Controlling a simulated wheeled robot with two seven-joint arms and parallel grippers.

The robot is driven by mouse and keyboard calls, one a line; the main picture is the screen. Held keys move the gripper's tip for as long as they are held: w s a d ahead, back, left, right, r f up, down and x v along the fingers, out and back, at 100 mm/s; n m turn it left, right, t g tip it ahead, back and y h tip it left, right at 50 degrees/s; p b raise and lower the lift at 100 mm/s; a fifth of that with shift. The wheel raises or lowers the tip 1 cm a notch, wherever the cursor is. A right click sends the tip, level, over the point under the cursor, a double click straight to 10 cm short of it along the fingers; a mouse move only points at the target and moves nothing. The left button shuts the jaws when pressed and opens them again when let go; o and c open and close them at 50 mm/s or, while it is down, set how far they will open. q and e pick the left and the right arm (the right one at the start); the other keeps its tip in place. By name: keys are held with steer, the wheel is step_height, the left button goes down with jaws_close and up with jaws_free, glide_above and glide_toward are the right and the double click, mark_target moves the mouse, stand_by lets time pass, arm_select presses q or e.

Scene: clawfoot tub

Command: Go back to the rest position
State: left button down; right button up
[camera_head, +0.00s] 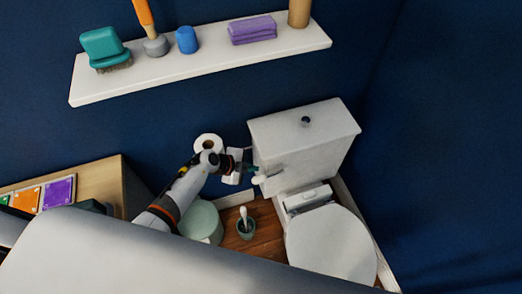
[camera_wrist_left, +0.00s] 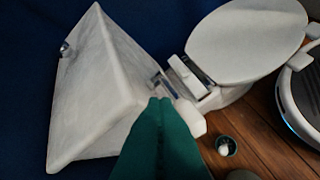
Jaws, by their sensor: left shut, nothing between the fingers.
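My right gripper is not in view.
A toilet paper roll (camera_head: 208,142) is on the wall behind my left arm. A pale green bin (camera_head: 202,222) and a toilet brush holder (camera_head: 245,230) stand on the floor. A white shelf (camera_head: 200,66) with several items is above. A wooden cabinet (camera_head: 95,178) is at left.

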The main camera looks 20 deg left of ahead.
arm_select(q)
steer(key=s+a+f+n+t+y+b, duration=0.1)
steer(key=s+a+f+n+y+b, duration=0.15)
steer(key=s+f+n, duration=0.65)
steer(key=s+a+f+n+t+y+b, duration=0.25)
steer(key=s+f, duration=0.45)
steer(key=f, duration=0.5)
steer(key=s+a+f+n+g+b, duration=0.1)
steer(key=s+f, duration=0.3)
steer(key=s, duration=0.5)
steer(key=s+f+n+g+y+b, duration=0.1)
steer(key=s+f+g, duration=0.3)
steer(key=s, duration=0.4)
steer(key=s+a+f+n+g+y+b, duration=0.1)
steer(key=s+f+n+g, duration=0.2)
steer(key=s, duration=0.6)
steer(key=shift+s+a+f, duration=0.3)
steer(key=shift+f, duration=0.4)
steer(key=shift+g, duration=0.25)
